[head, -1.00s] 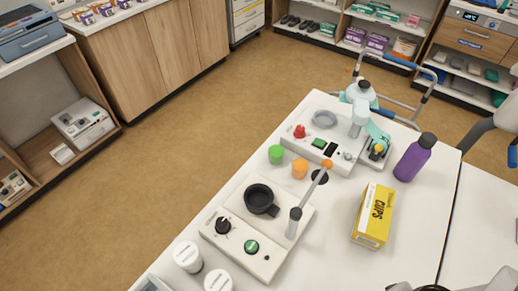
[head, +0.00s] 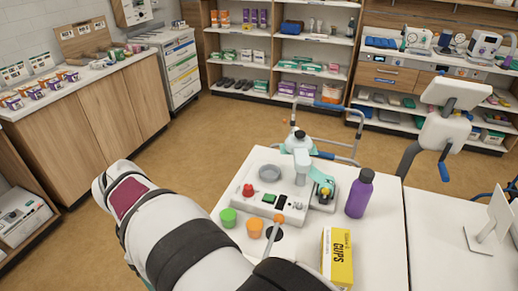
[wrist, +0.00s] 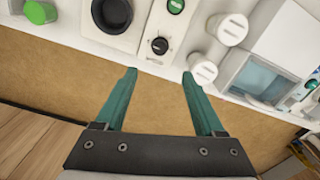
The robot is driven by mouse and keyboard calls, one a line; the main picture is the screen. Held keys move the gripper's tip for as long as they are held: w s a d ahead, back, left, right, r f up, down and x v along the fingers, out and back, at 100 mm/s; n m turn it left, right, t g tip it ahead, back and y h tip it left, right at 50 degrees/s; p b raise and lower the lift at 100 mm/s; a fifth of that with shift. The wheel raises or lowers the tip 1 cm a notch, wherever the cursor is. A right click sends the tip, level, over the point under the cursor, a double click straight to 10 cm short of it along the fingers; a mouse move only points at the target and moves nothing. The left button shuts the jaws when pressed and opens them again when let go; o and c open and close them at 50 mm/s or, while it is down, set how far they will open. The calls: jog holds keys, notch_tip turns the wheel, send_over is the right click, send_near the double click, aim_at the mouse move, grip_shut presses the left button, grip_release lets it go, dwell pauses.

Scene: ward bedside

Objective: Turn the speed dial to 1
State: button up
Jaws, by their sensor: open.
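A black dial (wrist: 159,45) with a light mark sits on the white device (wrist: 160,22) in the wrist view; its scale is too small to read. In the head view my arm hides the dial.
White lidded jars (wrist: 228,29) stand beside the dial.

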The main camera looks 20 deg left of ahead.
notch_tip(320, 180, down, 14)
jog(key=shift+d, duration=0.1)
jog(key=shift+c, duration=0.3)
grip_shut()
